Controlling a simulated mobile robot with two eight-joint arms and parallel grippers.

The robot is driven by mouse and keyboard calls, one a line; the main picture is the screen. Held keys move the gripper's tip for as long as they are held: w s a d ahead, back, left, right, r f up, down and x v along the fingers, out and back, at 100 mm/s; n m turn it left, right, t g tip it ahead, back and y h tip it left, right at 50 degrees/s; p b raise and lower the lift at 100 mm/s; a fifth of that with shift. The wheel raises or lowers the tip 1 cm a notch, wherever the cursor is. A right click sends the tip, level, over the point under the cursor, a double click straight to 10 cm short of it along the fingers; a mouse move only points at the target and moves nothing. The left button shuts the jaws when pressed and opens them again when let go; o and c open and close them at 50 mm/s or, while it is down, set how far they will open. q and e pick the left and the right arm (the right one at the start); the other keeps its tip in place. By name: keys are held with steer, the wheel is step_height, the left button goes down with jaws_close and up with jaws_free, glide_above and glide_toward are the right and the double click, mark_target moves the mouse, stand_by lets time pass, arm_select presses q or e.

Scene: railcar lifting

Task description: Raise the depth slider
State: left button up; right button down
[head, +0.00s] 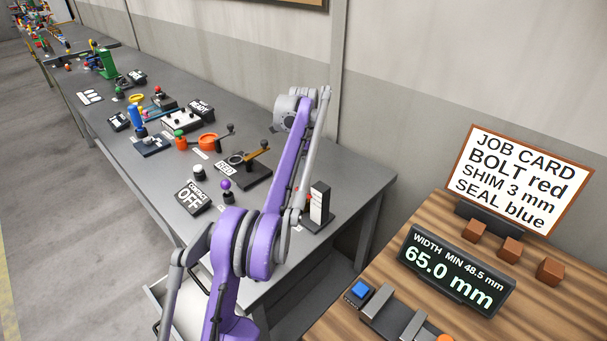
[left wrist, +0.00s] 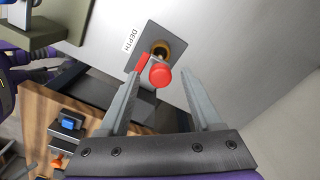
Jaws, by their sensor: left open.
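The depth slider shows in the left wrist view as a round red knob (left wrist: 161,75) with an orange-brown collar behind it on a dark grey plate (left wrist: 171,36). A white DEPTH label (left wrist: 130,40) lies beside the plate. My left gripper (left wrist: 163,78) is open, with its two fingers on either side of the red knob. I see a gap on the right; whether the left finger touches the knob I cannot tell. In the head view my purple arm reaches over the grey bench, and its fingers and the knob cannot be made out. My right gripper is not in view.
The grey bench (head: 352,182) holds several controls, including a CONTACT OFF sign (head: 192,197) and an upright black-and-white block (head: 319,205) close to my arm. A wooden table (head: 408,215) at right carries a 65.0 mm display (head: 455,270) and a job card (head: 522,178).

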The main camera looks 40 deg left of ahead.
arm_select(q)
steer(key=shift+f, duration=0.15)
steer(key=shift+c, duration=0.2)
jaws_close()
stand_by(1.2)
